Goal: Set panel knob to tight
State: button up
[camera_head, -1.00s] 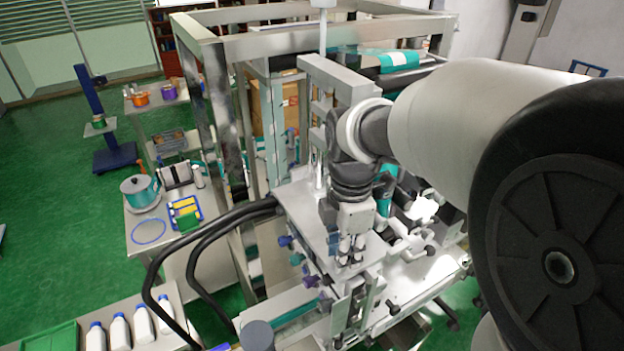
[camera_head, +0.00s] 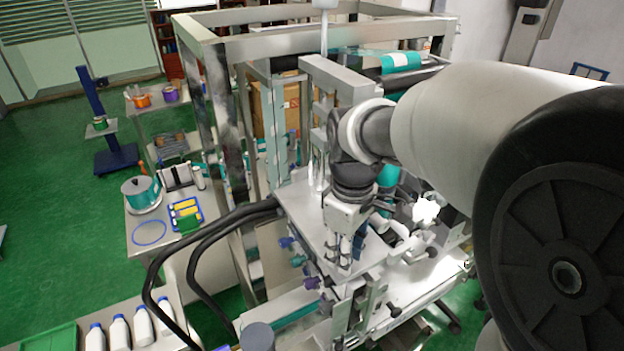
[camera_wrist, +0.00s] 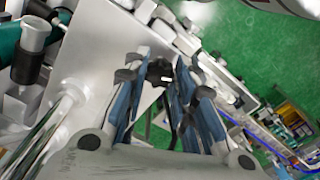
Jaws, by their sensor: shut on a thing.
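My gripper (camera_head: 338,266) points down at the front of the sleeve applicator's grey panel (camera_head: 312,228). In the wrist view its two blue-lined fingers (camera_wrist: 158,84) are closed around a black knob (camera_wrist: 160,72) with a small white mark. The knob sits between the fingertips. Its scale or labels cannot be read. In the head view my gripper hides this knob.
Blue, teal and purple knobs (camera_head: 311,282) line the panel's left edge. The machine's steel frame (camera_head: 212,90) and black hoses (camera_head: 205,235) stand to the left. White bottles (camera_head: 120,330) stand at the lower left. My arm covers the right side.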

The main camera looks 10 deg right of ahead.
jog(key=m, duration=1.1)
jog(key=shift+m, duration=0.4)
jog(key=m, duration=0.5)
jog(key=shift+m, duration=0.3)
jog(key=m, duration=0.5)
jog(key=shift+m, duration=0.3)
jog(key=o, duration=1.1)
